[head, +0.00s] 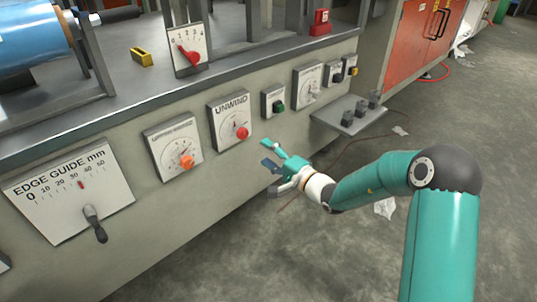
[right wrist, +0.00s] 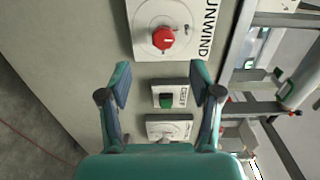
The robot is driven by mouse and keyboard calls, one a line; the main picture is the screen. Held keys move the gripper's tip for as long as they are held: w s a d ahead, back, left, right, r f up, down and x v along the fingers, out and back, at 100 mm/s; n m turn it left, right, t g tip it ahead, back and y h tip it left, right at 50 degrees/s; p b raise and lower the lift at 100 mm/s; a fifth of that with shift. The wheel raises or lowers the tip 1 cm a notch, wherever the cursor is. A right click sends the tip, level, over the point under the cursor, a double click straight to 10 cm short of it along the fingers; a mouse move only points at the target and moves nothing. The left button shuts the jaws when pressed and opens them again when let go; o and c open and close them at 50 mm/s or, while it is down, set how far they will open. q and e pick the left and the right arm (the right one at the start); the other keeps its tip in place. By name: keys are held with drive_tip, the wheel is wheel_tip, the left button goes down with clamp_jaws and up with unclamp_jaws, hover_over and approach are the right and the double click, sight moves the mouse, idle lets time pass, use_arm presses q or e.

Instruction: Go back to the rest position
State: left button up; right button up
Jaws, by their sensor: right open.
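My right gripper (head: 272,155) is in front of the machine's grey front panel, below the UNWIND dial and the small green-knob switch. Its fingers are spread and nothing is between them. In the right wrist view my right gripper (right wrist: 162,85) shows two teal fingers apart, with the green-knob switch (right wrist: 166,98) seen between them and the red UNWIND knob (right wrist: 163,38) beyond. The fingers appear apart from the panel. My left gripper is not in either view.
The panel carries the EDGE GUIDE plate (head: 70,190), a dial with an orange knob (head: 173,148), the UNWIND dial (head: 229,118) and further switches. A small shelf (head: 350,117) juts out at right. Paper scraps (head: 385,208) lie on the floor. Open floor lies right of the machine.

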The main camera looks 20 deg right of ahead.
drive_tip(key=s+a+f+n+g+y+p, duration=0.2)
drive_tip(key=s+a+f+n+g+y, duration=0.15)
drive_tip(key=s+a+f+g, duration=0.9)
drive_tip(key=s+f+n+g+h+p, duration=0.2)
drive_tip(key=s+f+n+h+p, duration=0.3)
drive_tip(key=s, duration=0.6)
drive_tip(key=s+f+n+g+h, duration=0.1)
drive_tip(key=s+f+n+g, duration=0.15)
drive_tip(key=s+f, duration=0.7)
wheel_tip(320, 180, up, 40)
drive_tip(key=p, duration=3.8)
drive_tip(key=shift+s+a+n+t, duration=0.3)
drive_tip(key=shift+s+a+n, duration=0.1)
drive_tip(key=shift+f, duration=0.1)
